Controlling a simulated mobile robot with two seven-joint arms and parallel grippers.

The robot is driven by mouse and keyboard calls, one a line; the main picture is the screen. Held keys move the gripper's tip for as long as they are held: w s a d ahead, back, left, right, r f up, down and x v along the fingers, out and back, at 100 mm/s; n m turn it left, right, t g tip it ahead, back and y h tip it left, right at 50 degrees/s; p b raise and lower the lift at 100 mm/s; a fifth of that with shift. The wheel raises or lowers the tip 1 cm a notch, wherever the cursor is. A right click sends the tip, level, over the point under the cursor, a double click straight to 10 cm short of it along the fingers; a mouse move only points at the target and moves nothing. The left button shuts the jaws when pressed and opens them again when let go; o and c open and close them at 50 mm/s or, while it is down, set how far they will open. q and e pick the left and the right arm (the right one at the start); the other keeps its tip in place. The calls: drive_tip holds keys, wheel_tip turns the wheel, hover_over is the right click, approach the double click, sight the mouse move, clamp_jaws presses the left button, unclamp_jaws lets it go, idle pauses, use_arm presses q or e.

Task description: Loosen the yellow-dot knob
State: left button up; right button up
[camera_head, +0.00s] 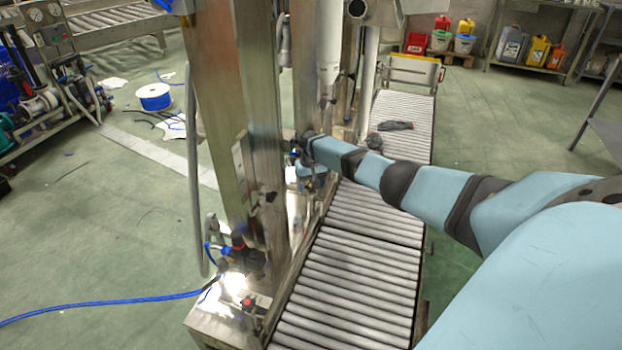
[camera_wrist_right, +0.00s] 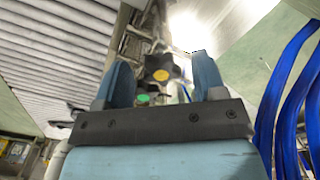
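The yellow-dot knob (camera_wrist_right: 160,74) shows in the right wrist view as a dark lobed knob with a yellow centre. My right gripper (camera_wrist_right: 162,64) is open, with one blue finger to each side of the knob in that view. There are visible gaps between the knob and both fingers; I cannot tell how deep it sits between them. A green dot (camera_wrist_right: 143,98) shows just below the knob, partly hidden by the gripper body. In the head view my right arm reaches to the steel column, where the gripper (camera_head: 300,160) is small and the knob cannot be made out. My left gripper is not in view.
The steel column (camera_head: 235,100) stands left of my right gripper. A roller conveyor (camera_head: 350,270) runs beneath my right arm, with a dark grey item (camera_head: 396,125) on it. Blue hoses (camera_wrist_right: 290,95) hang at the right of the wrist view. A blue hose (camera_head: 110,303) crosses the floor.

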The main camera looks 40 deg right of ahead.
drive_tip(key=shift+r, duration=0.35)
wheel_tip(320, 180, up, 5)
drive_tip(key=p, duration=0.2)
drive_tip(key=shift+f+p, duration=0.1)
drive_tip(key=shift+p, duration=0.25)
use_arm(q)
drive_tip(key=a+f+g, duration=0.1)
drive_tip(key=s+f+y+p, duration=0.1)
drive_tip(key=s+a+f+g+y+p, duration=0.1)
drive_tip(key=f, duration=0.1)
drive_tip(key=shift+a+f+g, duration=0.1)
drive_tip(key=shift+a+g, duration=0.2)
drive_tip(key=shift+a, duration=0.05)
use_arm(e)
wheel_tip(320, 180, up, 8)
drive_tip(key=shift+r, duration=0.2)
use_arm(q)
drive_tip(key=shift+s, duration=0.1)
use_arm(e)
drive_tip(key=shift+f, duration=0.1)
